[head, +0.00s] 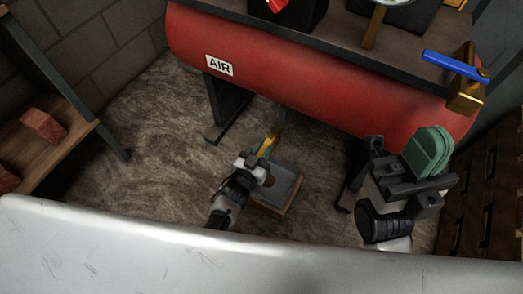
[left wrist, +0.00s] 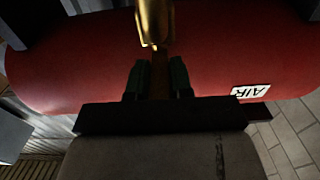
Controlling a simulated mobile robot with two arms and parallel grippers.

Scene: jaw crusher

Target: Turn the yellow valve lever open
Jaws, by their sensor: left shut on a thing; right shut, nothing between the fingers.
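The yellow valve lever (head: 274,140) shows in the head view below the red air tank, partly hidden by my left gripper. My left gripper (head: 263,155) is shut on it. In the left wrist view, a brass-coloured valve part (left wrist: 157,22) hangs at the top centre against the tank. The left fingers (left wrist: 159,82) sit just below it, with a dark, shaded strip of the lever between them. My right gripper (head: 430,152), with green finger pads, is shut and empty in front of the tank's right end, apart from the lever.
The red tank (head: 300,75) carries an AIR label (head: 219,65). A brass fitting with a blue handle (head: 455,66) is at its right end. A shallow grey-topped box (head: 287,183) lies on the floor below the left gripper. A wooden shelf (head: 65,140) with reddish blocks stands at left, drawers at right.

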